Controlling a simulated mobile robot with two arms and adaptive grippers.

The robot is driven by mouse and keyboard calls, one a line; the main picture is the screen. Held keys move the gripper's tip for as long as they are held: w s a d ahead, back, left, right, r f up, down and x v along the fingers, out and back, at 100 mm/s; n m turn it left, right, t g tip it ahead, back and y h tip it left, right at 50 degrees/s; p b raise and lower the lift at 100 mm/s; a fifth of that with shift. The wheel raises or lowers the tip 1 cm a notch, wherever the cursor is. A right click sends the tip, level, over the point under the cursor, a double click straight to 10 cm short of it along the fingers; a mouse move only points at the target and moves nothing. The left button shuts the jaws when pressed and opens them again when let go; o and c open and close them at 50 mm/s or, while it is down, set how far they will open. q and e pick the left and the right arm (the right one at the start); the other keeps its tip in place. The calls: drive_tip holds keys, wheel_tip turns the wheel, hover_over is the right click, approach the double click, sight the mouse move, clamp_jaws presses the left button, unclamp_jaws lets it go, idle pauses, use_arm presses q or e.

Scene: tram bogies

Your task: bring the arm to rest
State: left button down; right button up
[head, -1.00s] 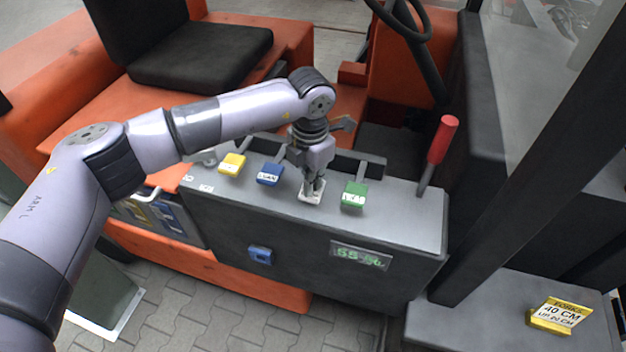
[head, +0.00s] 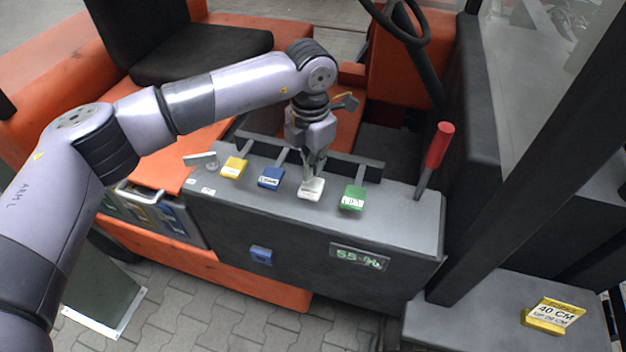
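My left arm (head: 190,105) reaches in from the left over a grey control console (head: 300,225). My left gripper (head: 315,174) points down at the white lever knob (head: 311,188), just behind and above it. The white knob shows clear in front of the fingertips. The fingers look close together, and whether there is a gap between them is too small to tell. The white lever's stem is hidden behind the gripper. My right gripper is not in view.
Beside the white knob stand yellow (head: 234,167), blue (head: 271,177) and green (head: 353,198) knobs. A red-handled lever (head: 438,147) rises at the console's right end. A black seat (head: 200,55) is behind my arm.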

use_arm(q)
drive_tip(key=shift+r, duration=0.35)
drive_tip(key=shift+f, duration=0.1)
